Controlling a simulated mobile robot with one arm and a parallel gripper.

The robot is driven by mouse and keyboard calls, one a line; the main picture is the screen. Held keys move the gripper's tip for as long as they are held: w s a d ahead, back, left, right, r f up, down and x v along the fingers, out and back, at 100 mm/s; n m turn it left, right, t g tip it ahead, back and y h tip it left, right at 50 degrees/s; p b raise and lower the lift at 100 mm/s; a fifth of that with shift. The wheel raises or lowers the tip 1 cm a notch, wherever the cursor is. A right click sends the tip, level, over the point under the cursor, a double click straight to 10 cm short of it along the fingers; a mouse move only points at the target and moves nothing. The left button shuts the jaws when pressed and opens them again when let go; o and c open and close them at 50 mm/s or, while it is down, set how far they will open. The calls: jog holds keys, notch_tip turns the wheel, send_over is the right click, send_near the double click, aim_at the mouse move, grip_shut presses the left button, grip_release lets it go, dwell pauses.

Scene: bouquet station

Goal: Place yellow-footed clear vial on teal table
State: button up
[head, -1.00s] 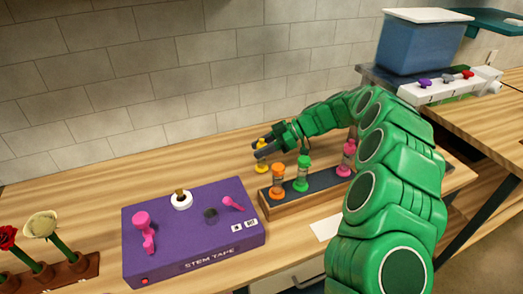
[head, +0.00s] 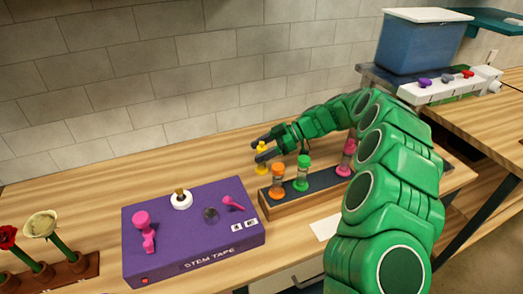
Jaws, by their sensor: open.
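The yellow-footed clear vial (head: 262,168) stands upright at the middle of the wooden counter, by the back left end of the dark-topped rack. Its yellow cap and foot show, and the fingers partly cover its upper part. My gripper (head: 257,149) is open, its two dark fingers spread at the vial's top. I cannot tell whether a finger touches it. A teal surface (head: 490,20), apparently the teal table, shows at the top right edge, partly cut off.
The rack (head: 278,207) holds an orange (head: 278,182), a green (head: 303,175) and a pink vial (head: 346,158). A purple stem tape box (head: 190,255) stands left of it, flowers (head: 42,226) at far left. A blue bin (head: 420,45) stands at upper right.

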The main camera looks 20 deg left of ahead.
jog(key=shift+w+d+r, duration=0.2)
jog(key=shift+w+d, duration=0.05)
jog(key=shift+d, duration=0.1)
jog(key=v, duration=0.2)
jog(key=shift+w+d+r, duration=0.1)
jog(key=shift+w+r, duration=0.05)
jog(key=shift+r, duration=0.15)
notch_tip(320, 180, up, 6)
jog(key=shift+r, duration=0.2)
jog(key=shift+s, duration=0.2)
